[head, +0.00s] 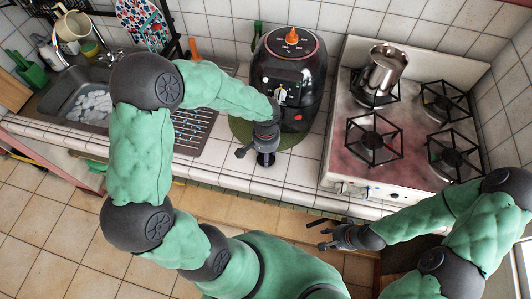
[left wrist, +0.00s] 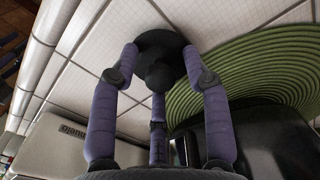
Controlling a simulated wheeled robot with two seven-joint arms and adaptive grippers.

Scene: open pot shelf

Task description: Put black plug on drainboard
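The black plug (left wrist: 162,45) is a dark disc with a round knob, lying on the white tiles beside the green mat. In the head view the plug (head: 265,160) shows just below my left gripper (head: 254,150). In the left wrist view the spread fingers of my left gripper (left wrist: 161,62) reach down on both sides of the plug, with a gap to the knob. I cannot tell whether the tips touch the disc. The ribbed drainboard (head: 194,137) lies between the sink and the mat, partly behind my left arm. My right gripper (head: 320,235) is open and empty in front of the counter.
A black air fryer (head: 290,80) stands on the round green mat (head: 284,138) just behind my left gripper. The stove (head: 345,160) with a metal pot (head: 384,72) is at right. The sink (head: 78,98) at left holds white dishes. Bare tiles run along the counter front.

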